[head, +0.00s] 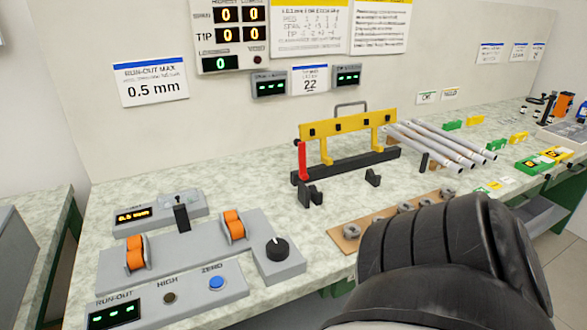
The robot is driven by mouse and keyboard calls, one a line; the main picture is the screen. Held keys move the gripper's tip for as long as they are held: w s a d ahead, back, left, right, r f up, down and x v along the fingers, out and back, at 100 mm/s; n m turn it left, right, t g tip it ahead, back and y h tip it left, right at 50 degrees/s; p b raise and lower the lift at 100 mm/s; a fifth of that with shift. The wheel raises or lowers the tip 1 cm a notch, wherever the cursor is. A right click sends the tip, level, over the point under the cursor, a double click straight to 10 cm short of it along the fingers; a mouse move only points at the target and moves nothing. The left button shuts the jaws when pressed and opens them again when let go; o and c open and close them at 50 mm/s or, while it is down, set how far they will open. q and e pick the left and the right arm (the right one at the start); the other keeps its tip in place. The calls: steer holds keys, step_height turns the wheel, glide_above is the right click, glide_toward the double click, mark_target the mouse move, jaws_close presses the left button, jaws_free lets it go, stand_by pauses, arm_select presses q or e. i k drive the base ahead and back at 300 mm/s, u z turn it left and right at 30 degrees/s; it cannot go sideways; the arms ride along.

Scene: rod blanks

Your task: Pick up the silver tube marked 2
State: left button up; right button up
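Several silver tubes (437,146) lie side by side on the bench, right of the yellow frame, their near ends pointing to the front right. The number marks on them are too small to read, so I cannot tell which one is marked 2. Neither of my grippers shows. A dark ribbed part of my own arm fills the lower right and covers some of the bench front.
A yellow frame on a black base (345,166) stands left of the tubes. A wooden strip with grey round pieces (345,231) lies in front. A grey roller device (190,246) stands at left. Green and yellow blocks (541,160) sit at right.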

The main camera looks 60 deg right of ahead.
mark_target(481, 160)
steer(key=u, duration=0.85)
steer(key=k, duration=2)
steer(key=z, duration=2.05)
